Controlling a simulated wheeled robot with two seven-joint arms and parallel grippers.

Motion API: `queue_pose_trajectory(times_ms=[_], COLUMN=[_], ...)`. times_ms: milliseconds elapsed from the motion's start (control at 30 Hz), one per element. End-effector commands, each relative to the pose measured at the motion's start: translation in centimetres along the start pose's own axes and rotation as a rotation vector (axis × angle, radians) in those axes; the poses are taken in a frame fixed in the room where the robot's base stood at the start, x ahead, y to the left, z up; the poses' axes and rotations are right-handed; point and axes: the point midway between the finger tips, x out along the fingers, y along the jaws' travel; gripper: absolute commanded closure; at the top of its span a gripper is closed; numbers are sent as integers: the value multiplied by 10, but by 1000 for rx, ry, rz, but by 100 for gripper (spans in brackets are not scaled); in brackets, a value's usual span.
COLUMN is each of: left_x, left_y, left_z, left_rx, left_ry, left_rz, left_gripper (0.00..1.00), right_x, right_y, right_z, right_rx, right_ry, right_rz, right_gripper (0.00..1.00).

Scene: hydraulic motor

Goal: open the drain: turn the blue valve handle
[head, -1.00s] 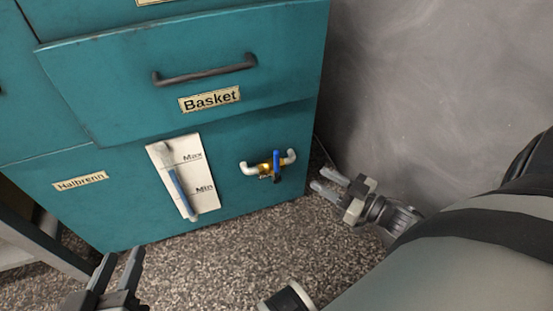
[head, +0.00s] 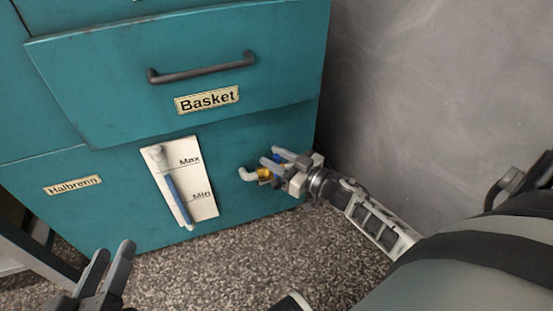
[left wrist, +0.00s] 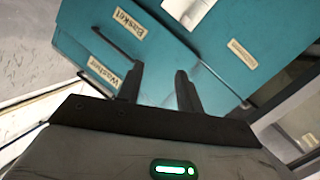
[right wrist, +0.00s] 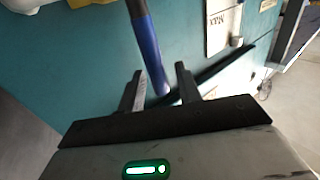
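The valve's blue handle (right wrist: 149,45) hangs down between the two fingers of my right gripper (right wrist: 159,70) in the right wrist view. The fingers stand apart with gaps beside the handle, so the gripper is open around it. In the head view my right gripper (head: 276,157) is at the valve, with its fingers hiding most of the handle. The brass valve body (head: 264,174) and the white pipe bend (head: 248,174) show left of the fingers. My left gripper (head: 112,252) is open and empty at the lower left; its fingers also show in the left wrist view (left wrist: 160,70).
The valve sits on the teal cabinet's lower front, right of a white Max/Min gauge plate (head: 200,185). Above is the tilted Basket drawer (head: 130,105) with a dark handle (head: 200,72). A grey wall (head: 430,80) stands to the right. Speckled floor (head: 230,260) lies clear in front.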

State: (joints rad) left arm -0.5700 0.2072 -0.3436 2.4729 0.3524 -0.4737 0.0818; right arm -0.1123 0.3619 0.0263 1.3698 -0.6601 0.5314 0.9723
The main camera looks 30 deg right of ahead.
Motion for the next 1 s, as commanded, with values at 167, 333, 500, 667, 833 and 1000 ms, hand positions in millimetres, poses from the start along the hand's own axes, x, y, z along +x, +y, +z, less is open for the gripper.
queue_pose_trajectory(times_ms=[167, 333, 500, 667, 833, 1000], left_x=[0, 1, 1, 1, -4, -10], left_y=[1, 1, 1, 1, -5, -11], left_z=[-5, -5, -5, -7, 3, 5], left_rx=[3, 5, 7, 25, 87, 176], left_ry=[11, 13, 9, -2, -71, -133], left_rz=[4, 5, 2, -10, -53, -102], left_gripper=[64, 64, 64, 64, 64, 64], right_x=[0, 0, 0, 2, 7, 14], right_y=[0, 0, -1, -4, -11, -23], right_z=[0, 0, -1, -2, -5, -4], right_rx=[0, 0, -3, -29, -100, -209], right_ry=[0, 0, -2, -21, -67, -143], right_rz=[0, 0, -1, -3, -3, -3], right_gripper=[69, 100, 100, 100, 100, 100])
